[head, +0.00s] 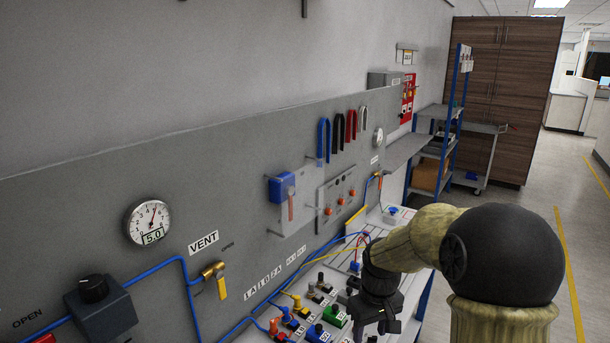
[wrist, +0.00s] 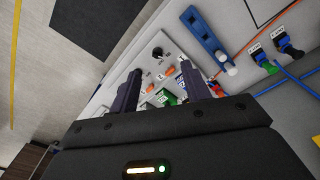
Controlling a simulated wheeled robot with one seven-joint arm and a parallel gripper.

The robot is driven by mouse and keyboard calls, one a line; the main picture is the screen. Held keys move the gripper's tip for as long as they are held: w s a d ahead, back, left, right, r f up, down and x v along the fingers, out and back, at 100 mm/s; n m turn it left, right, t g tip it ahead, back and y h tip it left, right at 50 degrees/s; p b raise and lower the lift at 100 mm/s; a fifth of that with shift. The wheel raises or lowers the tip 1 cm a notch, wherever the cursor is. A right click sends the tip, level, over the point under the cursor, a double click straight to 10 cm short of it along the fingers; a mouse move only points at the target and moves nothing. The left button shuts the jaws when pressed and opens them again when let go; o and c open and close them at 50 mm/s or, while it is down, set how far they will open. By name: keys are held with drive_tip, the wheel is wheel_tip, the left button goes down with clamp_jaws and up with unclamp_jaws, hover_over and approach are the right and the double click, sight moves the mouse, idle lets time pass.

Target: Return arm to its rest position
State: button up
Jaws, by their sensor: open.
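My arm (head: 420,240) reaches out from the right of the head view, bent downward over the bench beside the grey panel. My gripper (head: 378,325) hangs at its end, low in the picture, close to the coloured fittings on the bench. In the wrist view my gripper (wrist: 168,95) shows two dark fingers spread apart with nothing held between them. The bench top with its small connectors shows beyond the fingers. The fingertips are partly hidden in the head view.
The grey panel (head: 80,205) carries a gauge (head: 148,222), a yellow valve handle (head: 221,287) and blue tubing. Several coloured fittings, including a green one (head: 334,316), crowd the bench. A blue-framed shelf (head: 449,130) stands behind. The floor (head: 540,180) at the right is open.

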drive_tip(key=s+m+t, duration=0.2)
drive_tip(key=s+m, duration=0.2)
drive_tip(key=s, duration=1.1)
drive_tip(key=shift+f, duration=0.25)
drive_tip(key=shift+s, duration=0.1)
